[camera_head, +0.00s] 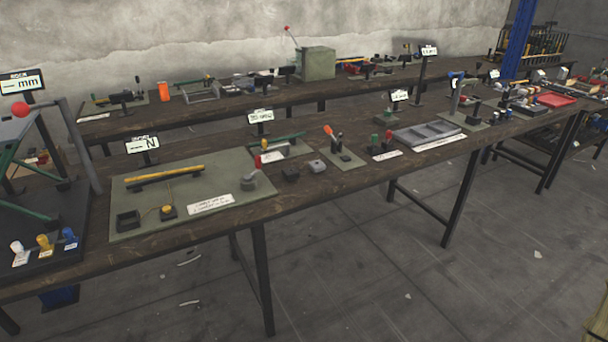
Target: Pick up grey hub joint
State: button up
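My gripper is not in view.
A press-like device (45,165) with a red ball knob stands at the near left. A grey compartment tray (424,135) and red tray (555,99) lie farther right. A second bench (225,108) runs behind. The floor (420,270) in front looks mostly clear.

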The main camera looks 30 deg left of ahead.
aim_at(317, 165)
jog(key=u, duration=1.25)
